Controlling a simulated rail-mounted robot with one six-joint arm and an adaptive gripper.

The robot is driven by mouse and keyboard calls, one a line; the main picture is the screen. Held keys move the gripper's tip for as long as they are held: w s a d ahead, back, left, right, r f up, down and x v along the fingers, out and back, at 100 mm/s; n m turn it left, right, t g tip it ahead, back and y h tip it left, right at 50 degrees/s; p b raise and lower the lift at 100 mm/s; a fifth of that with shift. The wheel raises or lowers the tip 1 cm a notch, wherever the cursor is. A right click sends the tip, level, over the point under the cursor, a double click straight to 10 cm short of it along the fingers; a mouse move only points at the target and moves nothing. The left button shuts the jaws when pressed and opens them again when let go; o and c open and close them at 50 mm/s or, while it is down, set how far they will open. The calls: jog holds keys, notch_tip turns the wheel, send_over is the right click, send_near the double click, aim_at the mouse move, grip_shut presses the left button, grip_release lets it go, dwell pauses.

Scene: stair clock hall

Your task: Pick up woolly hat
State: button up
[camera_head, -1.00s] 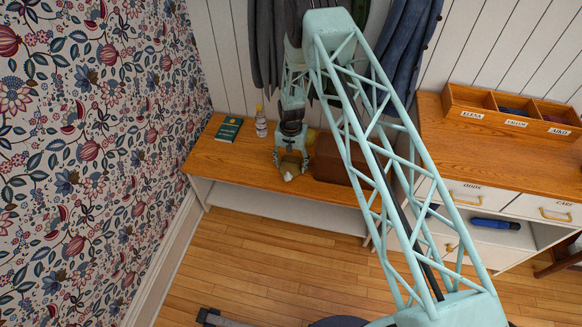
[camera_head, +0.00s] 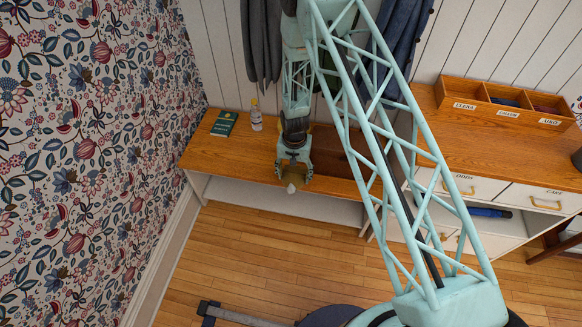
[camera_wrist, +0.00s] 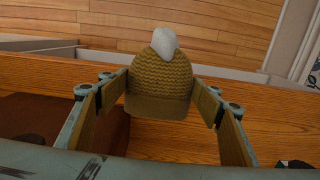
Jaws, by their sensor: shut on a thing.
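The woolly hat (camera_wrist: 158,87) is mustard knit with a folded brim and a pale grey-white pompom, which points away from my wrist. In the wrist view my gripper (camera_wrist: 160,98) has a finger pad on each side of the hat and is shut on it. In the head view the hat (camera_head: 290,179) is small between the fingertips of my gripper (camera_head: 291,175), over the front part of the wooden bench (camera_head: 229,153). I cannot tell exactly how high it is held. The hat's far side is hidden.
Dark coats (camera_head: 260,42) hang behind. A cabinet at right bears a wooden organiser (camera_head: 500,104).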

aim_at(297, 183)
jog(key=shift+s+d+r, duration=0.1)
jog(key=shift+s+d, duration=0.15)
jog(key=shift+s, duration=0.6)
jog(key=shift+s+d+r, duration=0.1)
jog(key=shift+s+d, duration=0.15)
jog(key=shift+s, duration=0.6)
